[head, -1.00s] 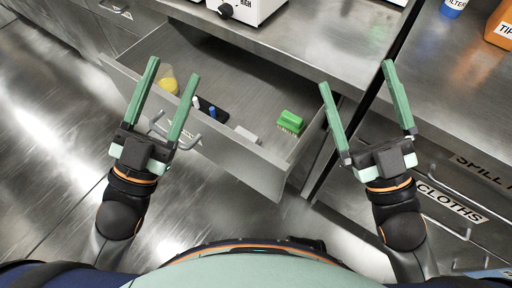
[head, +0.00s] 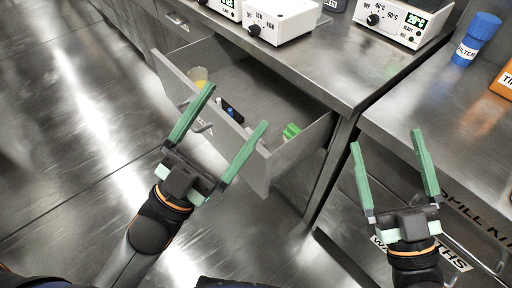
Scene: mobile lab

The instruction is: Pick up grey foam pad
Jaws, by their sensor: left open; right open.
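The grey foam pad is not clearly visible now; the drawer front and my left gripper's right finger cover the area where a small pale grey block lay earlier. My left gripper (head: 237,106) is open and empty, its fingers spread over the front of the open drawer (head: 172,80). My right gripper (head: 387,138) is open and empty, right of the drawer, in front of the right-hand cabinet.
White devices (head: 282,22) (head: 405,22), a blue bottle (head: 477,40) and an orange container (head: 504,82) stand on the steel counters.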

